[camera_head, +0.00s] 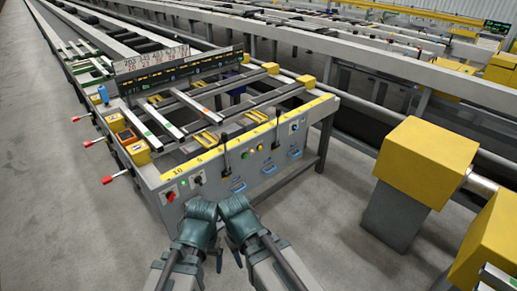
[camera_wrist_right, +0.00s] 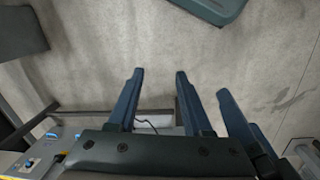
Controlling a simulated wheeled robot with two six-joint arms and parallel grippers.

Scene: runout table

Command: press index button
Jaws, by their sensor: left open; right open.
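The front control panel (camera_head: 245,150) of the runout table carries several buttons and knobs under a yellow numbered strip. I cannot tell which one is the index button. My left gripper (camera_head: 216,252) is open and empty, in front of the panel's left part and apart from the buttons. My right gripper (camera_wrist_right: 159,72) is open and empty close beside it, pointing over bare floor. Part of the panel (camera_wrist_right: 28,163) shows lower left in the right wrist view.
Red-tipped levers (camera_head: 107,180) stick out at the table's left side. A black display (camera_head: 180,70) with a number board stands behind. A yellow box on a grey post (camera_head: 425,160) stands to the right. Grey floor (camera_head: 330,240) lies clear in between.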

